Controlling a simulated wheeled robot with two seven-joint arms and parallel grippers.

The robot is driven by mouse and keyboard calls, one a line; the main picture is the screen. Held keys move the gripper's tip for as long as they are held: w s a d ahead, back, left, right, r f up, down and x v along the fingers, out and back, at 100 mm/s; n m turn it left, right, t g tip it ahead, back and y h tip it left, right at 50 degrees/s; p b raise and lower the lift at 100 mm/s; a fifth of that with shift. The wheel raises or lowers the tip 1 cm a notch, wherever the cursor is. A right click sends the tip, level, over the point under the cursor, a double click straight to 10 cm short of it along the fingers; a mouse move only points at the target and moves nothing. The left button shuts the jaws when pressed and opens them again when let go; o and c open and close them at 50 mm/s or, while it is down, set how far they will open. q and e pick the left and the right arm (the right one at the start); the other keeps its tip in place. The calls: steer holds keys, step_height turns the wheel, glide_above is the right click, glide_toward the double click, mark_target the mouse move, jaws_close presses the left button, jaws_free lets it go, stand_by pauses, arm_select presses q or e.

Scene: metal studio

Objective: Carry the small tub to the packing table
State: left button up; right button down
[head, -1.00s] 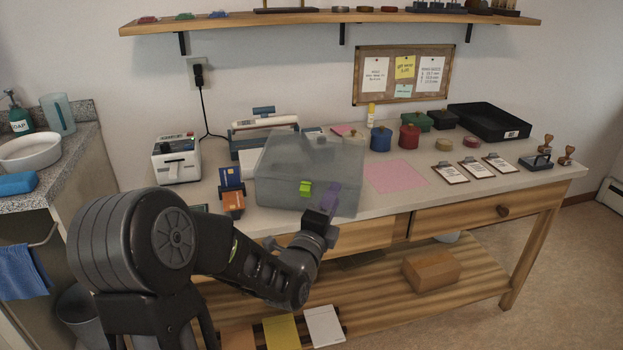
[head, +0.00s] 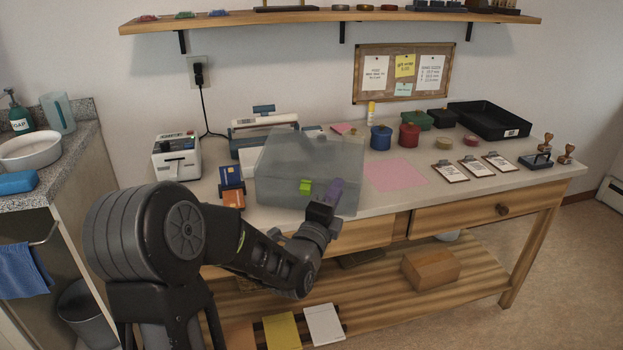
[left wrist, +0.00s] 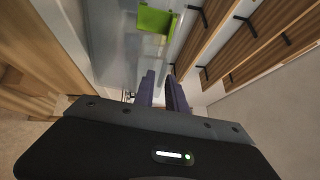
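A translucent grey tub (head: 285,165) with a green latch on its front stands at the front of the light-topped wooden table (head: 385,205). Its wall and green latch also show in the left wrist view, above my fingers. My left gripper (head: 334,190) has purple fingers at the tub's front right corner. In the left wrist view my left gripper (left wrist: 161,85) shows a narrow gap between the fingers, with nothing clearly held in it. I cannot tell whether the fingers touch the tub. My right gripper is out of view.
A label printer (head: 177,157) and a blue-and-orange holder (head: 231,187) stand left of the tub. Blue (head: 381,137) and red (head: 409,136) pots, a pink sheet (head: 395,175), clipboards and a black tray (head: 490,121) lie to the right. A lower shelf holds a brown box (head: 431,269).

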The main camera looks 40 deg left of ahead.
arm_select(q)
jaws_close()
stand_by(0.9)
steer(key=shift+r, duration=0.2)
step_height(320, 180, up, 10)
steer(key=p, duration=0.1)
stand_by(0.5)
steer(key=shift+f, duration=0.15)
stand_by(0.4)
